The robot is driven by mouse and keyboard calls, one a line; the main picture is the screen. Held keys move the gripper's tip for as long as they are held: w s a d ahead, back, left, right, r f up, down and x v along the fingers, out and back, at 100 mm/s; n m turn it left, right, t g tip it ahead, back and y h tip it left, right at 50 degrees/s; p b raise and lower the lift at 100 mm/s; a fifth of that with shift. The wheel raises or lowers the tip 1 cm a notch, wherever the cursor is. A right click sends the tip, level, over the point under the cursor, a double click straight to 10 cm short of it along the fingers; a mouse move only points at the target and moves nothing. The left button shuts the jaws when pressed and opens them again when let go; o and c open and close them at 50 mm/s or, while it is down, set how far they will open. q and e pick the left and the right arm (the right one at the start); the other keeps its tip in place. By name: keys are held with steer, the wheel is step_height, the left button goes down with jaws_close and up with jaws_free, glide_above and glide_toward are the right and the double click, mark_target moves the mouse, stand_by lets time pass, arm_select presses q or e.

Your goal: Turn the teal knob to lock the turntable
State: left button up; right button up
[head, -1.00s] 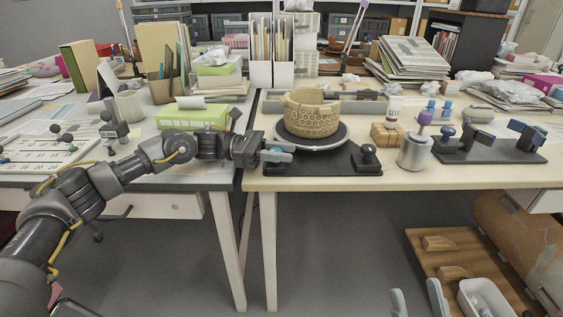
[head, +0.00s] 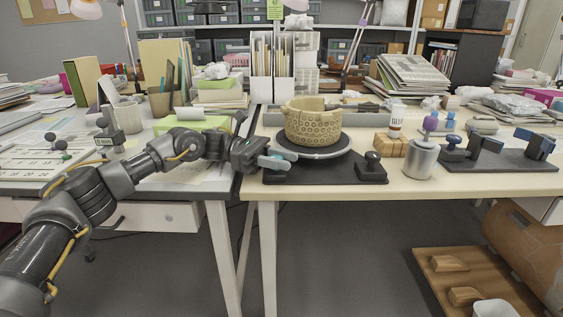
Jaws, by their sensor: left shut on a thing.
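The turntable (head: 318,154) is a round grey disc on a dark base plate (head: 330,174) near the front edge of the cream table. A pale yellow patterned pot (head: 313,124) with an uneven rim stands upright on it. My left gripper (head: 277,160) is at the left side of the base, just left of the disc, and is shut. Its light blue-grey fingers cover the spot where it grips, and the teal knob cannot be told apart from them; the gripper appears shut on it. My right gripper is out of view.
A green box (head: 192,123) lies behind my left arm.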

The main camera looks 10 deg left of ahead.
arm_select(q)
steer(key=o, duration=1)
steer(key=a, duration=0.3)
steer(key=w+a, duration=0.1)
steer(key=a, duration=0.3)
steer(key=w+a+p, duration=0.1)
steer(key=a, duration=0.2)
steer(key=shift+a, duration=0.4)
steer(key=shift+c, duration=0.2)
